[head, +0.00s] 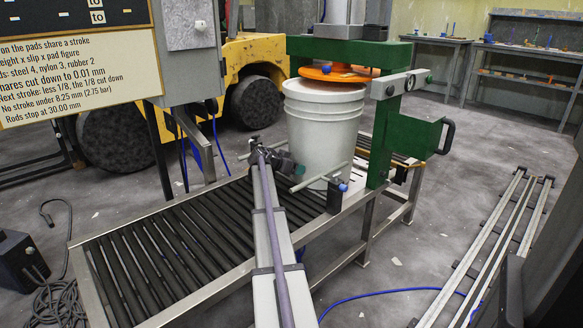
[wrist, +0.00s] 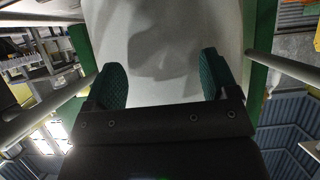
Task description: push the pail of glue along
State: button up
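The white pail (head: 322,135) stands upright on the roller conveyor (head: 185,243), inside the green press frame (head: 400,140). An orange disc (head: 337,73) sits just above its rim; I cannot tell whether they touch. My gripper (head: 288,166) is low at the pail's near left side. In the wrist view the pail's wall (wrist: 165,40) fills the space ahead of and between the fingertips. The two green-padded fingers (wrist: 162,75) are spread wide with nothing clamped between them. I cannot tell whether the pads touch the wall.
A sign board (head: 80,70) and grey cabinet (head: 188,40) are at the left, a yellow vehicle (head: 247,60) behind. A rail track (head: 490,250) lies on the right floor. The conveyor's near left rollers are clear.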

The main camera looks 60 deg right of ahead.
aim_at(297, 149)
jog(key=shift+d, duration=0.15)
jog(key=shift+s+d, duration=0.3)
jog(key=shift+d, duration=0.95)
jog(key=shift+s+d, duration=0.3)
jog(key=shift+d, duration=0.95)
jog(key=shift+s+d, duration=0.3)
jog(key=shift+d, duration=1.05)
jog(key=shift+s+d, duration=0.25)
jog(key=shift+d, duration=0.45)
jog(key=a+r+p, duration=0.2)
jog(key=w+a+r+p, duration=0.1)
jog(key=a+r+p, duration=0.2)
jog(key=shift+w+r, duration=0.1)
jog(key=shift+r, duration=0.05)
